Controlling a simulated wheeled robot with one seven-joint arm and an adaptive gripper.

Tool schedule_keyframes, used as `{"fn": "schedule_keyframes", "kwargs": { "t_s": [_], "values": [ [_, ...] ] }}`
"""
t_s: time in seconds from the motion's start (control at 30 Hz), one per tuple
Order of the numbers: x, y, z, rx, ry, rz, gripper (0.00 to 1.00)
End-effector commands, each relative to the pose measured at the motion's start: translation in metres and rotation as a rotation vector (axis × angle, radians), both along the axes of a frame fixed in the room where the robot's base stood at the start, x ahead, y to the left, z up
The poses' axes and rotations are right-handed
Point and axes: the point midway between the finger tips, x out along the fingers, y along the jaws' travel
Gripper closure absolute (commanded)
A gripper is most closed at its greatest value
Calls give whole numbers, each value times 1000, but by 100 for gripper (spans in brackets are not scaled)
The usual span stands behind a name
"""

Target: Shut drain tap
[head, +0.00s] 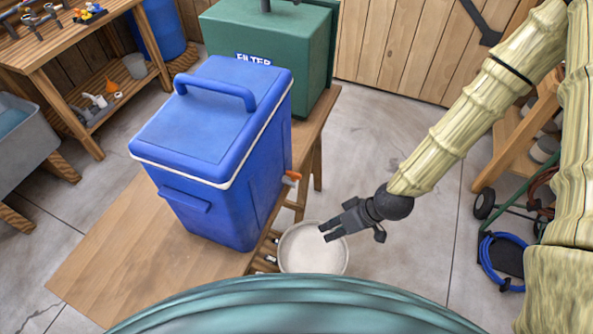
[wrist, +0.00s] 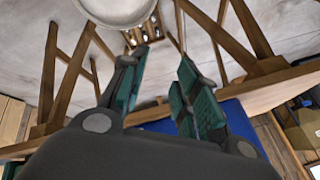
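The blue cooler box (head: 212,135) stands on a wooden bench, its lid closed. Its drain tap (head: 291,178), with an orange handle, sticks out of the right side near the bench edge. The handle's exact angle is too small to tell. My gripper (head: 331,230) is below and right of the tap in the picture, apart from it, over a pale round basin (head: 313,248). In the wrist view my gripper (wrist: 160,90) has its teal-padded fingers apart with nothing between them. The tap cannot be made out there. The cooler shows as a blue patch (wrist: 238,115) behind the fingers.
The wooden bench (head: 110,240) carries the cooler and a green filter box (head: 325,50). A workbench (head: 75,40) and grey sink (head: 35,135) stand left. A cart with blue hose (head: 490,265) stands right. Open concrete floor (head: 400,240) lies between bench and cart.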

Motion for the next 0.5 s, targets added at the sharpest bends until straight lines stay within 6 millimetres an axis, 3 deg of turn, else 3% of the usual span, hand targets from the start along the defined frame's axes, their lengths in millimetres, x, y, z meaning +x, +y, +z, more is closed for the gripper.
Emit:
{"fn": "schedule_keyframes", "kwargs": {
  "t_s": [0.03,0.2,0.4,0.5],
  "values": [
    [17,6,17,27,-50,45,69],
    [61,22,74,87,-227,231,69],
    [96,30,128,111,-399,395,69],
    [104,31,143,113,-450,439,69]
  ]
}}
